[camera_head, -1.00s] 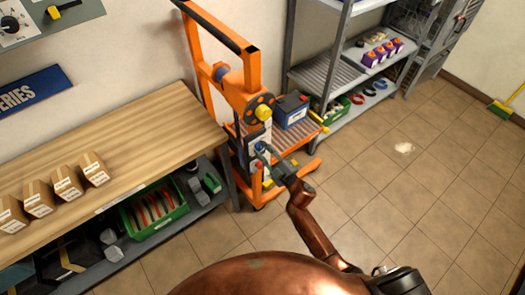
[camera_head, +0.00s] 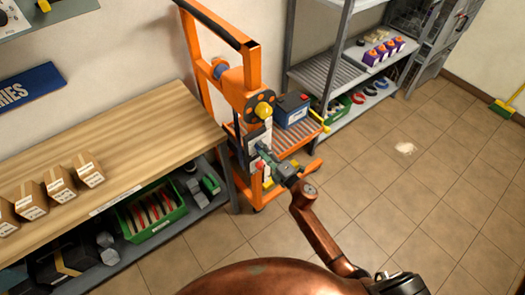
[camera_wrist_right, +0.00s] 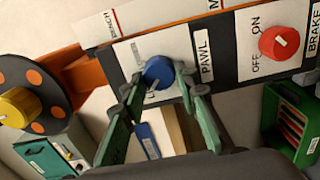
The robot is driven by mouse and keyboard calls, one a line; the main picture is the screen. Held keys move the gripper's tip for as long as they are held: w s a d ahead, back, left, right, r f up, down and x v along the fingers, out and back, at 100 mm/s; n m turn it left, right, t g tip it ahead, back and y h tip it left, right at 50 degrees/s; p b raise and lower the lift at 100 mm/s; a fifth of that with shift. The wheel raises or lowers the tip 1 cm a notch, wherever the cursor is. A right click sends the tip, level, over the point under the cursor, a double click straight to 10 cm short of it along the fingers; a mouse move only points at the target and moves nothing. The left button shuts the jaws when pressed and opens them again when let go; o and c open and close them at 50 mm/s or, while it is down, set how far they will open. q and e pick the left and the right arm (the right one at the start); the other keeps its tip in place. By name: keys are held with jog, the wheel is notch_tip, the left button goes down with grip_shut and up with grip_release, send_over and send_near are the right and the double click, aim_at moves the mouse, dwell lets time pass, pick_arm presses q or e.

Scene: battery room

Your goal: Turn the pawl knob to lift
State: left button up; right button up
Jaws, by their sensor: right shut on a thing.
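The blue pawl knob (camera_wrist_right: 158,72) sits on a white plate beside the label PAWL on the orange lift cart's panel. My right gripper (camera_wrist_right: 160,83) is shut on it, one green finger on each side. The knob's pointer is toward the lower left, near partly hidden lettering. In the head view my right gripper (camera_head: 264,152) reaches the front of the orange lift cart (camera_head: 250,85) and mostly hides the knob. My left gripper is out of view.
A red ON/OFF brake knob (camera_wrist_right: 281,43) is right of the pawl knob. A yellow hub knob (camera_wrist_right: 17,107) is at left. A battery (camera_head: 292,110) sits on the cart's roller deck. A wooden workbench (camera_head: 120,135) stands left, metal shelves (camera_head: 325,75) behind right.

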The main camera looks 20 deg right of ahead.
jog(key=shift+f, duration=0.1)
dwell(0.4)
jog(key=o, duration=1.1)
jog(key=shift+o, duration=0.2)
jog(key=shift+s, duration=0.1)
jog(key=v, duration=1.2)
